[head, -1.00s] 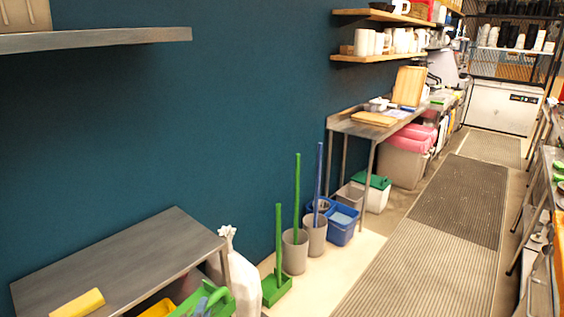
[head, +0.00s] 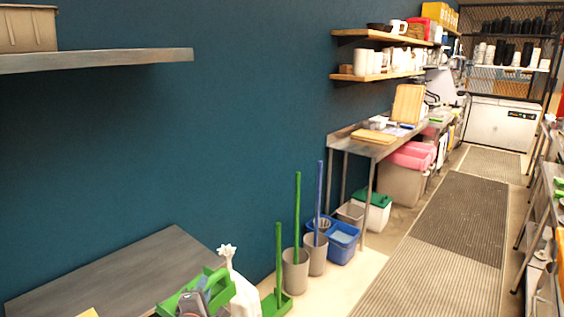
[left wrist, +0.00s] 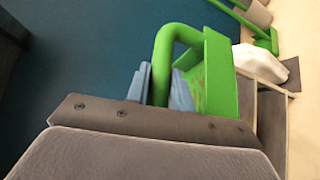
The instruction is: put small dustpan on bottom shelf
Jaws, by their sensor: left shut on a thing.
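The small green dustpan (head: 221,297) is at the bottom of the head view, beside the right front corner of the metal table. My left gripper (head: 194,293) is shut on its handle. In the left wrist view, the grey-blue fingertips (left wrist: 165,86) close on the green looped handle, and the dustpan's flat green pan (left wrist: 219,75) stands to their right. The dustpan appears held in the air. A grey wall shelf (head: 100,60) is at the upper left. Any shelf under the table is hidden. My right gripper is out of view.
The metal table (head: 120,270) is mostly bare, with a yellow thing (head: 88,313) at its front edge. A white bag (head: 243,290) stands close to the dustpan. Beyond it are a long-handled green dustpan (head: 278,270) and grey bins (head: 296,272). The floor mat (head: 430,275) is clear.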

